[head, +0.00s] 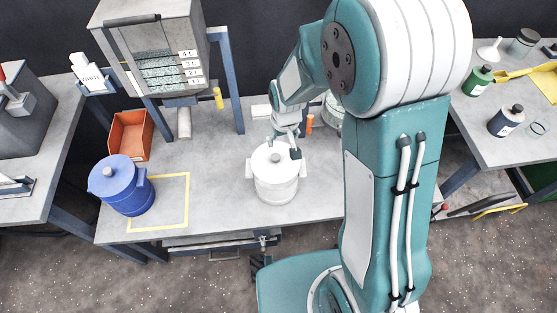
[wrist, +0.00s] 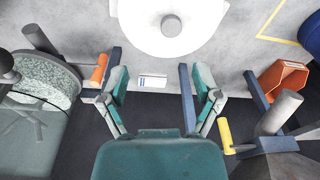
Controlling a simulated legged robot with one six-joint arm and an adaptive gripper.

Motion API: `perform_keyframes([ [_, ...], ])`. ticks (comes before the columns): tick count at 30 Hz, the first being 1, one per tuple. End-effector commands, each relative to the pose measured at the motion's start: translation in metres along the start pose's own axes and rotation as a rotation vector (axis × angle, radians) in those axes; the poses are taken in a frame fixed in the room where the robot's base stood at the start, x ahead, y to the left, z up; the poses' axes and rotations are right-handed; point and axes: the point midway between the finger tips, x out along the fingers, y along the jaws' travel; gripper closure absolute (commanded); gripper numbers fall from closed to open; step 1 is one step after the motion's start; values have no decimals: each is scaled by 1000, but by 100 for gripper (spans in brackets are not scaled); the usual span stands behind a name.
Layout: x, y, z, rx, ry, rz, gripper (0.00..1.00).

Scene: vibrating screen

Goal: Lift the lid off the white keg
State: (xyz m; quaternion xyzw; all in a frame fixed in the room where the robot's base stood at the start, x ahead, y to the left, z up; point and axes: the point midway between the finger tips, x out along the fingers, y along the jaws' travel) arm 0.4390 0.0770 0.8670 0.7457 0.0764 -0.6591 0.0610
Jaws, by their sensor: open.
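The white keg (head: 277,184) stands upright on the grey table, with a handle on each side. Its lid (head: 274,157) is on top and has a small knob in the middle. In the wrist view the white lid (wrist: 170,28) with its grey knob (wrist: 171,25) shows at the top of the picture. My gripper (wrist: 158,82) is open and empty, its two fingers apart below the lid in that view. In the head view my gripper (head: 283,148) is over the back of the lid. I cannot tell whether the fingers touch it.
A blue keg (head: 124,188) stands at left by a yellow taped outline (head: 187,208). An orange bin (head: 131,136) and a hopper unit (head: 155,50) are behind it. Table between the kegs is clear.

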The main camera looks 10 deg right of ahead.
Motion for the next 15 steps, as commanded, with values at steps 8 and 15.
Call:
perform_keyframes([
  [8,40,-7,0,-6,-9,6,18],
  [15,60,-3,0,-5,-4,2,18],
])
